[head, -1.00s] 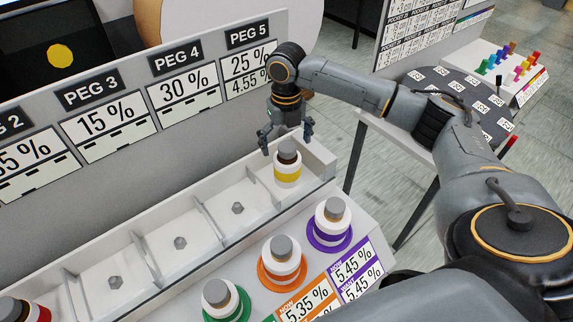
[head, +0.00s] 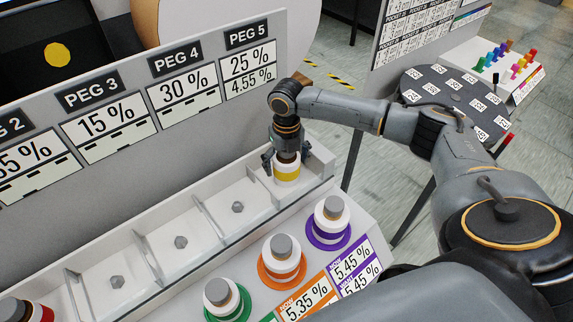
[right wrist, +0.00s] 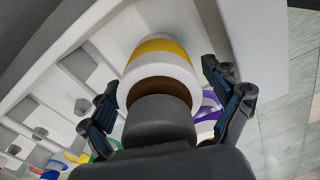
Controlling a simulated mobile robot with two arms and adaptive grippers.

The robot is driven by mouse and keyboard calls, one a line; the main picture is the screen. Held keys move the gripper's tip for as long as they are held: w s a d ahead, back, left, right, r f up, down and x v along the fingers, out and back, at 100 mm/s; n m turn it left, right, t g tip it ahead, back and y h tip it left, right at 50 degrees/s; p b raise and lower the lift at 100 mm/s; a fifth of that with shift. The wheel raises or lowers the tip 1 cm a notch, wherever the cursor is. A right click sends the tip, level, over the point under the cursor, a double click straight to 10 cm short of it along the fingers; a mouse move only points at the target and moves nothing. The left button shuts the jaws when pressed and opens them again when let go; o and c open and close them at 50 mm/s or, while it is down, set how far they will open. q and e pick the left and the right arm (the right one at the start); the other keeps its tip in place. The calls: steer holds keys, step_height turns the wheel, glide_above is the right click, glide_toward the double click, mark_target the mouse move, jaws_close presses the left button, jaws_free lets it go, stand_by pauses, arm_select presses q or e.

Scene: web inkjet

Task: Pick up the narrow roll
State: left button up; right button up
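A white roll with a yellow band (head: 287,173) and a brown core stands upright in the end compartment of the white tray, below the PEG 5 sign. I take it as the narrow roll; no label on it says so. In the right wrist view the yellow-banded roll (right wrist: 162,62) lies between my fingers, its dark grey top nearest the camera. My right gripper (head: 287,158) points down over the roll's top. Its fingers (right wrist: 160,85) are spread on either side, with gaps visible beside the roll. My left gripper is out of view.
The tray's other compartments (head: 238,207) hold bare pegs, with a red-marked roll (head: 38,312) at the far left. Grey-topped rolls on purple (head: 329,228), orange (head: 283,262) and green (head: 226,299) rings stand in front. The sign panel (head: 210,125) rises close behind.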

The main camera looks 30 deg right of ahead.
mark_target(286, 155)
steer(key=c, duration=1.1)
steer(key=shift+c, duration=0.2)
steer(key=shift+r, duration=0.15)
steer(key=shift+w+r, duration=0.1)
steer(key=shift+r, duration=0.15)
step_height(286, 155, up, 2)
steer(key=shift+r+b, duration=0.15)
steer(key=shift+b, duration=0.3)
steer(key=s+a+r, duration=0.2)
steer(key=s+r, duration=0.1)
steer(key=r, duration=0.2)
steer(key=shift+s+a+r, duration=0.25)
steer(key=shift+s+a, duration=0.1)
steer(key=s+a+r, duration=0.1)
steer(key=s+a, duration=0.1)
steer(key=s+a+r, duration=0.1)
steer(key=s+r, duration=0.1)
steer(key=s, duration=0.1)
steer(key=s+a+r, duration=0.1)
steer(key=s+a, duration=0.1)
steer(key=shift+s+a+r+b, duration=0.25)
steer(key=shift+s+a+b, duration=0.05)
steer(key=shift+s+b, duration=0.1)
